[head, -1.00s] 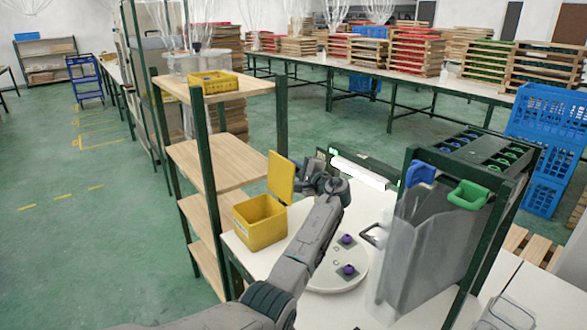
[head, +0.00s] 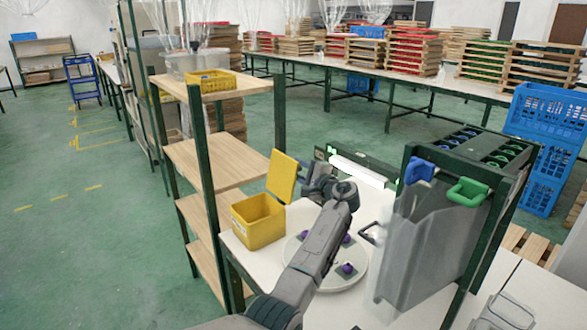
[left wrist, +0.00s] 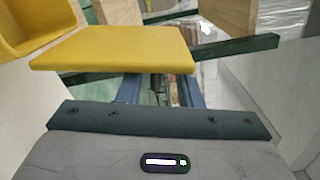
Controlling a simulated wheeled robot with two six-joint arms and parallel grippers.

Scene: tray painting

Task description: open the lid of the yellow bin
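The yellow bin (head: 255,232) stands at the left end of the white table beside the wooden shelf. Its yellow lid (head: 282,176) stands up from the bin's far right edge, and the bin's mouth is uncovered. My left gripper (head: 308,180) is just right of the lid, on its outer side. In the left wrist view the lid (left wrist: 115,50) covers the fingertips, and a corner of the bin (left wrist: 30,22) shows at top left. The two fingers (left wrist: 160,90) are apart with a gap between them. I cannot tell whether they touch the lid. My right gripper is not in view.
A round white plate (head: 335,279) with purple-topped pieces lies under my left arm. A grey container (head: 425,240) in a dark green frame stands right of it. The wooden shelf (head: 205,163) is close on the bin's left.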

